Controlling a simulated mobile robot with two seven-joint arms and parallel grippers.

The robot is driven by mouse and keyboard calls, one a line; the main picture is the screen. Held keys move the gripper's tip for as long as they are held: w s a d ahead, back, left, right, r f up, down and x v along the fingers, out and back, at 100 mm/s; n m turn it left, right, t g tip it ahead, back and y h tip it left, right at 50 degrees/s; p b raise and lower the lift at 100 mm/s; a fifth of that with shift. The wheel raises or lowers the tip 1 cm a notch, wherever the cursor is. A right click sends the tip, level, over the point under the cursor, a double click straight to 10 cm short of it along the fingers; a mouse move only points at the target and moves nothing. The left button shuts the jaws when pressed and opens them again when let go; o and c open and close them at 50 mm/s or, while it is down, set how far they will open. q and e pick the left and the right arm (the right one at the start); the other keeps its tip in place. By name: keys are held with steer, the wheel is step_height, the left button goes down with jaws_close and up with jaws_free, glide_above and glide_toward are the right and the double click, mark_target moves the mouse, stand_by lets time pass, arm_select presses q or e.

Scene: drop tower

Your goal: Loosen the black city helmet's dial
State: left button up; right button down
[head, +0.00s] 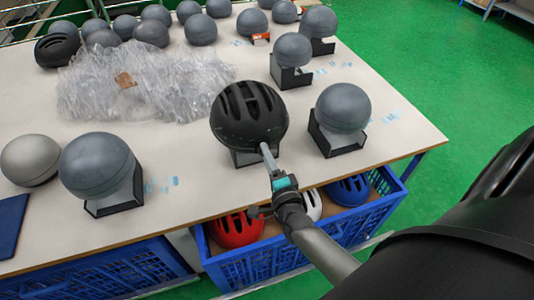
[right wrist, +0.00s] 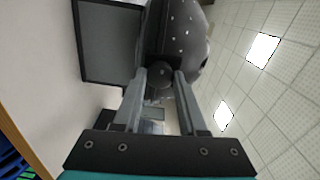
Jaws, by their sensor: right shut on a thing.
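The black city helmet (head: 249,115) with long vent slots sits on a stand near the table's front edge. My right gripper (head: 268,154) reaches up to the helmet's near lower rim. In the right wrist view the helmet (right wrist: 192,28) fills the upper middle, and a round dark dial (right wrist: 160,72) lies between the fingertips. My right gripper (right wrist: 161,78) is shut on this dial, one finger on each side. The dial is hidden in the head view. My left gripper is not in view.
Grey headforms on black stands flank the helmet, one to the right (head: 342,108) and one to the left (head: 97,164). Clear plastic wrap (head: 140,80) lies behind. A blue crate (head: 262,262) with red, white and blue helmets stands below the table edge.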

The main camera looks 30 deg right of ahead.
steer(key=shift+d+n+p, duration=0.1)
steer(key=shift+n+p, duration=1.75)
steer(key=shift+n, duration=7.25)
steer(key=shift+c, duration=2.2)
jaws_free()
steer(key=v, duration=1.5)
